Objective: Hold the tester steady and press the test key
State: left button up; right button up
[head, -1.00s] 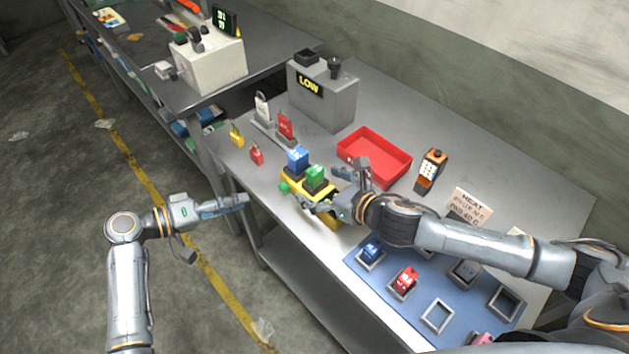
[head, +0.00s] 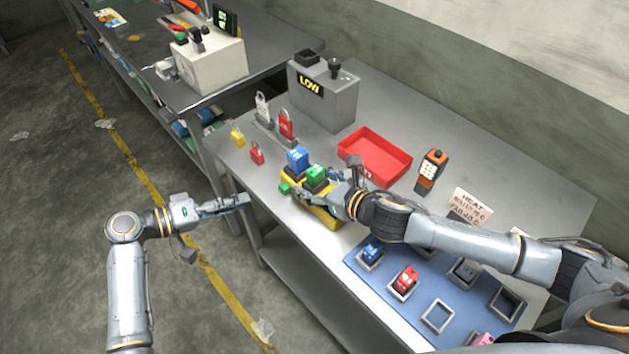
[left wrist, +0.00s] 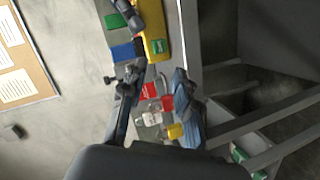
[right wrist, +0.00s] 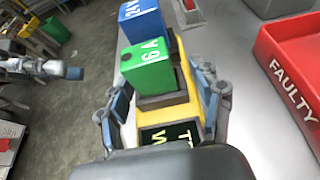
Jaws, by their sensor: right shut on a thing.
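The yellow tester (head: 318,212) lies near the table's front edge. A blue block (head: 297,158) and a green block (head: 315,175) stand on top. A small green part (head: 285,187), perhaps the test key, shows at its front side.
A red tray (head: 375,155) marked FAULTY and an orange meter (head: 432,170) stand behind the tester. A grey box (head: 322,98) reads LOW. Padlocks (head: 286,125) stand to the left. A blue mat (head: 392,300) with sockets is at front right.

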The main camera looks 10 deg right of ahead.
pick_arm(q)
grip_shut()
dwell(1.0)
